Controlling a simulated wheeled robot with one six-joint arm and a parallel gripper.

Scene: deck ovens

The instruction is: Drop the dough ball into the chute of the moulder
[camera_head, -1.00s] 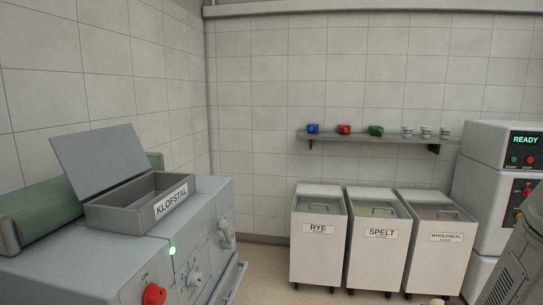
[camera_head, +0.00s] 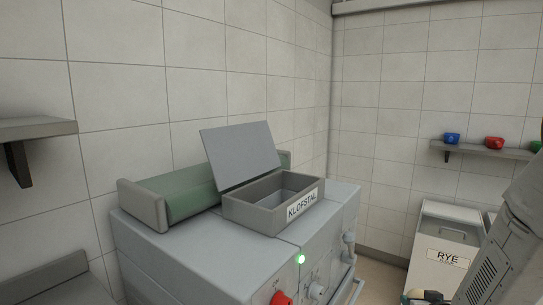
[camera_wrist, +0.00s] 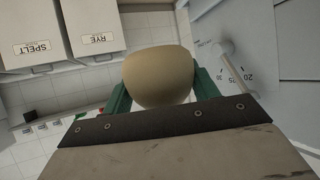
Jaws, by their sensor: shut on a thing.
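The dough ball (camera_wrist: 158,78) is pale tan and sits between the two green fingers of my gripper (camera_wrist: 159,88) in the wrist view. My gripper is shut on it. The moulder (camera_head: 230,262) is a grey machine left of centre in the head view. Its chute (camera_head: 262,212) is an open box on top, labelled KLOFSTAL, with a grey flap raised behind it. The inside looks empty where visible. A green light glows on the moulder's front above a red knob. In the wrist view the moulder's dial and lever (camera_wrist: 230,58) are right of the dough ball, apart from it.
A green roller (camera_head: 185,193) lies behind the chute. The RYE bin (camera_head: 437,268) stands right of the moulder; the SPELT bin (camera_wrist: 35,40) shows in the wrist view. A wall shelf (camera_head: 485,150) holds coloured cups. Another shelf (camera_head: 38,129) juts out at left.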

